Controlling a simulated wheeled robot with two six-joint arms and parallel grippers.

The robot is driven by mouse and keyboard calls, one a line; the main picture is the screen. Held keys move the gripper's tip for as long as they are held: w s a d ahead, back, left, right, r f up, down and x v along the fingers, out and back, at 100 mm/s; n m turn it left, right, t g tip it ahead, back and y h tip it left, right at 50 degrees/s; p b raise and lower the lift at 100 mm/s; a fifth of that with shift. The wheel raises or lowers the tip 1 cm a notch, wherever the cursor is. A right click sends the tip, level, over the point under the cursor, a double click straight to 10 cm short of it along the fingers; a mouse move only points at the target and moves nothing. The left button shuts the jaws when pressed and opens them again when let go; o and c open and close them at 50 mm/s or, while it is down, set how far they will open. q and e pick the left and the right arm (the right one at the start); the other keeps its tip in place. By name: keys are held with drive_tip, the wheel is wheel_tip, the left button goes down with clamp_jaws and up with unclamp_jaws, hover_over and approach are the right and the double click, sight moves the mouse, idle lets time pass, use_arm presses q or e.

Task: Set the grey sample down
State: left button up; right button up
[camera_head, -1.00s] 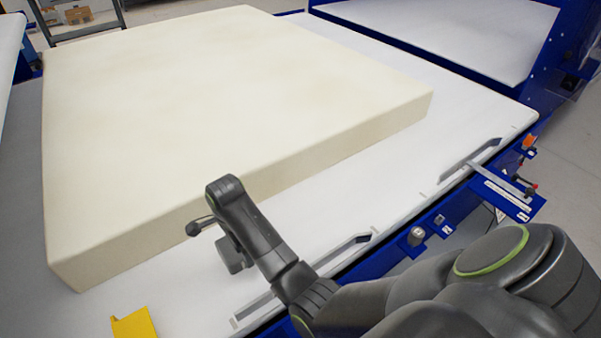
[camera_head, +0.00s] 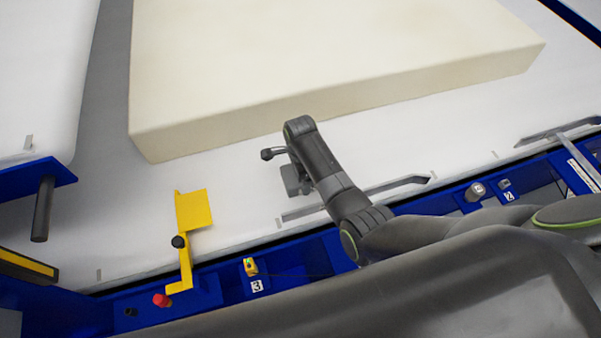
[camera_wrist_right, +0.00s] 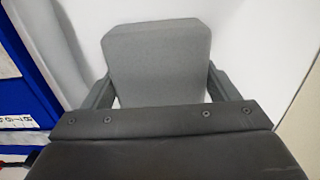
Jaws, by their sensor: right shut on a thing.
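The grey sample (camera_wrist_right: 157,55) is a block with rounded corners. In the right wrist view it sits between the two fingers of my right gripper (camera_wrist_right: 163,88), which is shut on it. In the head view my right arm comes in from the right, and its gripper end (camera_head: 292,180) hangs over the white table surface (camera_head: 395,150), just in front of the large cream foam block (camera_head: 330,105). The sample is mostly hidden by the arm there, and I cannot tell whether it touches the table. My left gripper is not in view.
A yellow bracket (camera_head: 195,210) stands at the front edge, left of my right arm. A blue rail (camera_head: 225,285) with buttons runs along that edge. A slotted metal strip (camera_head: 400,184) lies beside the arm. Another white table (camera_head: 40,80) is at left.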

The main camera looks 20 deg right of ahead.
drive_tip(key=shift+f, duration=0.1)
drive_tip(key=o, duration=0.9)
drive_tip(key=shift+r, duration=0.65)
wheel_tip(320, 180, up, 11)
